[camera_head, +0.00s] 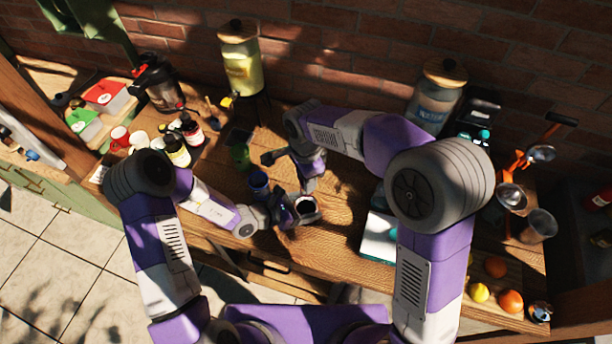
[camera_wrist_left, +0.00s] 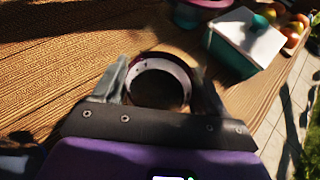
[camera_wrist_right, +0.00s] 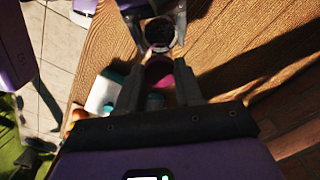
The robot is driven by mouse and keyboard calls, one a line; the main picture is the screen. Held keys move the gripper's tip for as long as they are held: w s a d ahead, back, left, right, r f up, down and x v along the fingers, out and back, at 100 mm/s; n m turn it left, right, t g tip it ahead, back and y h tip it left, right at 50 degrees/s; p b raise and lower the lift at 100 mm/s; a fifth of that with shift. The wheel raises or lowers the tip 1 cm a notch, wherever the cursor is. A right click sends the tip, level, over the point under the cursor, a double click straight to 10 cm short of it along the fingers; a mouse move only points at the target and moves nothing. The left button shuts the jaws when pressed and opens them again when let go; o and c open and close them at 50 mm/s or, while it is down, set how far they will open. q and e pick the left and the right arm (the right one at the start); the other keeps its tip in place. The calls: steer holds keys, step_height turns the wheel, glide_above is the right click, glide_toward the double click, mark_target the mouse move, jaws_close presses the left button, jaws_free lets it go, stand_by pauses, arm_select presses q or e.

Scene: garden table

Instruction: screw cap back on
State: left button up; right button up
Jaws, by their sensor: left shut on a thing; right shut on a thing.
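An open-topped jar (camera_head: 305,207) with a pale rim and dark inside is near the table's front edge. My left gripper (camera_head: 290,212) is shut on it; in the left wrist view the jar (camera_wrist_left: 158,82) sits between both fingers, mouth facing the camera. My right gripper (camera_head: 309,184) is just behind the jar in the head view, pointing down. In the right wrist view a pink-purple piece, apparently the cap (camera_wrist_right: 158,76), is between its fingers, and the jar (camera_wrist_right: 160,33) shows just beyond. The cap is hidden in the head view. I cannot tell whether cap and jar touch.
A dark blue cup (camera_head: 258,183) and a green container (camera_head: 239,152) stand close left of the grippers. A white-and-teal box (camera_head: 378,240) is to the right, beside my right arm. Bottles (camera_head: 177,152) stand at the left. Some bare wood lies right of the jar.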

steer(key=shift+f, duration=0.8)
steer(key=shift+f, duration=0.6)
arm_select(q)
jaws_close()
arm_select(e)
steer(key=m, duration=1.4)
steer(key=shift+w, duration=0.1)
arm_select(q)
steer(key=shift+w+a, duration=0.1)
arm_select(e)
steer(key=shift+d+f+m, duration=0.1)
steer(key=shift+d+m, duration=0.05)
steer(key=shift+m, duration=2.85)
steer(key=shift+d+m, duration=0.1)
steer(key=shift+m, duration=2.9)
